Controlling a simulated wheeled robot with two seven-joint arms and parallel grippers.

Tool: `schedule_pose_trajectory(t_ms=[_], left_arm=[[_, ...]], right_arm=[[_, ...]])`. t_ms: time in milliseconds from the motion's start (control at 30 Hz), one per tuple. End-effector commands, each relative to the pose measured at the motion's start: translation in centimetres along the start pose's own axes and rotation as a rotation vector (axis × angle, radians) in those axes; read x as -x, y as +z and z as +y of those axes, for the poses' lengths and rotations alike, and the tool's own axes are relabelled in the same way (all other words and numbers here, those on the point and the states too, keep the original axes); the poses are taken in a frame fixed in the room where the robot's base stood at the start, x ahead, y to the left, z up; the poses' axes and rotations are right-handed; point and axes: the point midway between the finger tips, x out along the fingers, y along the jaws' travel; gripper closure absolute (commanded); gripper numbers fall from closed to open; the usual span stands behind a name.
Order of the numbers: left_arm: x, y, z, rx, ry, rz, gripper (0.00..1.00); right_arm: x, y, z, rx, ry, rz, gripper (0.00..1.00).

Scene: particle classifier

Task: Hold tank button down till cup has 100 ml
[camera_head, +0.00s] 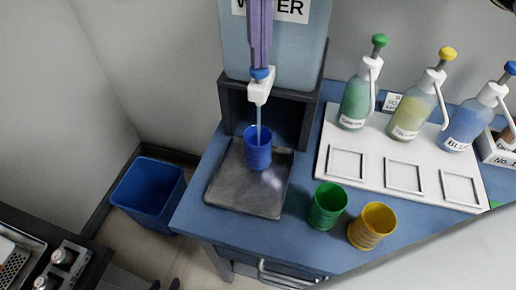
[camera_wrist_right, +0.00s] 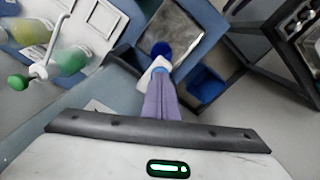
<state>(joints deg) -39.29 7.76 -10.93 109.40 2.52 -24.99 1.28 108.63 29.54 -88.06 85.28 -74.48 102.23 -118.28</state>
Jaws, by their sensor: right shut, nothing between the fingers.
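The water tank (camera_head: 285,45) stands at the top of the head view, with a white tap (camera_head: 259,92) and a blue button (camera_head: 259,73) on top of the tap. My right gripper (camera_head: 260,60) is shut and empty, its purple fingertips pointing down onto the button. Its closed fingers also show in the right wrist view (camera_wrist_right: 161,78). A stream of water runs from the tap into the blue cup (camera_head: 257,150), which stands upright on the grey metal tray (camera_head: 230,192). The water level in the cup cannot be read. My left gripper is not in view.
A green cup (camera_head: 327,206) and a yellow cup (camera_head: 371,227) stand right of the tray. Green, yellow and blue pump bottles stand on a white board (camera_head: 330,140) with square frames. A blue bin (camera_head: 148,195) is on the floor at left.

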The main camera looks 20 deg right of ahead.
Motion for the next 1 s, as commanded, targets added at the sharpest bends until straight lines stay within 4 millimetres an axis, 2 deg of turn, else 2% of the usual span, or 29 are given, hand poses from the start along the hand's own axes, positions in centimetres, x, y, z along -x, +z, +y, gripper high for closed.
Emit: schedule_pose_trajectory(t_ms=[400,567,1000], left_arm=[[3.4,-3.4,0.3,0.0,0.0,0.001,0.69],[3.5,-3.6,0.4,0.0,0.0,0.003,0.69],[3.5,-3.5,0.4,0.0,0.0,0.0,0.69]], right_arm=[[5.2,0.0,0.0,0.0,0.0,-0.001,1.0],[6.5,0.0,0.0,0.0,0.0,0.0,1.0],[6.8,0.0,0.0,0.0,0.0,0.0,1.0]])
